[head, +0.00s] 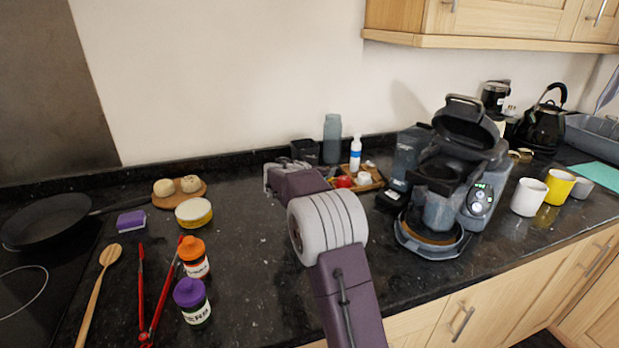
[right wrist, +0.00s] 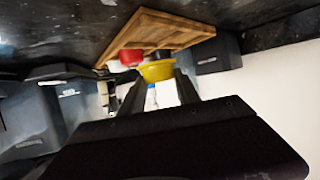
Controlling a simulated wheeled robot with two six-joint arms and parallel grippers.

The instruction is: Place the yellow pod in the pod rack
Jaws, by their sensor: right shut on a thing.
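The yellow pod (right wrist: 158,71) is between the fingertips of my right gripper (right wrist: 160,82), which is shut on it. In the right wrist view the pod appears close to the wooden pod rack (right wrist: 178,26); I cannot tell whether they touch. A red pod (right wrist: 130,57) and a dark round thing show at the rack. In the head view the rack (head: 376,184) lies left of the coffee machine, with the red pod (head: 344,182) and a white pod (head: 364,179). My right arm hides part of it, and the yellow pod is not visible there. My left gripper is out of view.
The coffee machine (head: 440,205) stands open-lidded right of the rack. A white bottle (head: 355,154), a grey-blue bottle (head: 332,138) and a dark container (head: 304,151) stand behind. Orange (head: 194,258) and purple-lidded (head: 191,301) jars and red tongs (head: 154,300) lie left.

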